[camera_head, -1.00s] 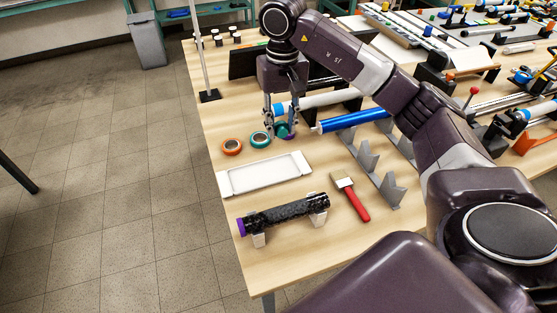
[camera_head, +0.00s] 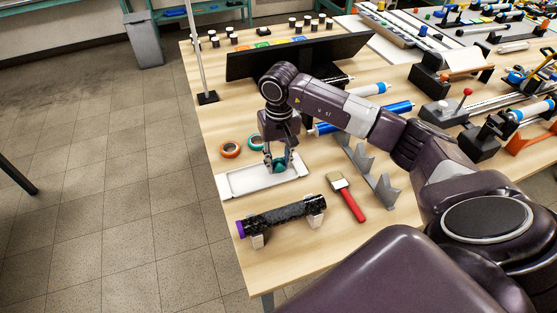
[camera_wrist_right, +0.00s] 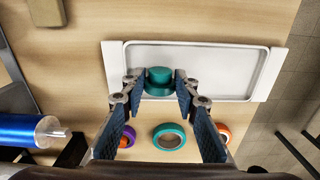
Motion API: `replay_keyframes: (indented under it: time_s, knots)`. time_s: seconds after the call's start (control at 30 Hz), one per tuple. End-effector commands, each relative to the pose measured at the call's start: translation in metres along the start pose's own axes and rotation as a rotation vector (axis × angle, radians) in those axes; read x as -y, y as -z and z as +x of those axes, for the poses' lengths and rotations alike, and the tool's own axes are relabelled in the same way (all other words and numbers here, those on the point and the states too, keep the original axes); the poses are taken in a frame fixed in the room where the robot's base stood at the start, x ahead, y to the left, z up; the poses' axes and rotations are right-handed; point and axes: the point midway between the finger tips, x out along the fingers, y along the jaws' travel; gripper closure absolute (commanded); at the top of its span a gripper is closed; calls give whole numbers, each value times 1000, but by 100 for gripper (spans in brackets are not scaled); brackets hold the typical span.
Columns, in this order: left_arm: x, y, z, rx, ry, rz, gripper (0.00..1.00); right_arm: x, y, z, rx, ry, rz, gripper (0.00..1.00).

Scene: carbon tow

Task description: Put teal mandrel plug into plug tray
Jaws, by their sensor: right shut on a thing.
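The teal mandrel plug (camera_head: 279,166) is held between the fingers of my right gripper (camera_head: 277,160). In the right wrist view the plug (camera_wrist_right: 159,80) sits between the fingertips (camera_wrist_right: 157,90), over the near edge of the tray. The white plug tray (camera_head: 236,184) is a shallow rectangle; no other thing shows in it. In the wrist view its floor (camera_wrist_right: 215,75) is bare around the plug. I cannot tell whether the plug touches the tray. My left gripper is out of view.
An orange ring (camera_head: 230,149) and a teal ring (camera_head: 255,142) lie behind the tray. A black roll with a purple end (camera_head: 285,216) rests on supports in front. A red-handled brush (camera_head: 347,197) and grey brackets (camera_head: 372,176) are to the right.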

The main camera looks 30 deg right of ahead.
Motion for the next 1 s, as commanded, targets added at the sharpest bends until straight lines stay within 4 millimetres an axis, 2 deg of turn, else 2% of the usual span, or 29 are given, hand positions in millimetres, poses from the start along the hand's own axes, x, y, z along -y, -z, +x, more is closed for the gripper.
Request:
replay_keyframes:
  time_s: [0.17,0.2,0.33,0.77,1.0]
  knots:
    - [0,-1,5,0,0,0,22,0,0,4,0,0,0,95]
    - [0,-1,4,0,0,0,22,0,0,3,-1,0,0,70]
    - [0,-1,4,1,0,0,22,0,0,2,0,0,0,56]
    - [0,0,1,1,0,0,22,0,1,-4,-2,1,0,55]
    - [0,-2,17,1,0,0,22,0,2,-50,-8,1,0,55]
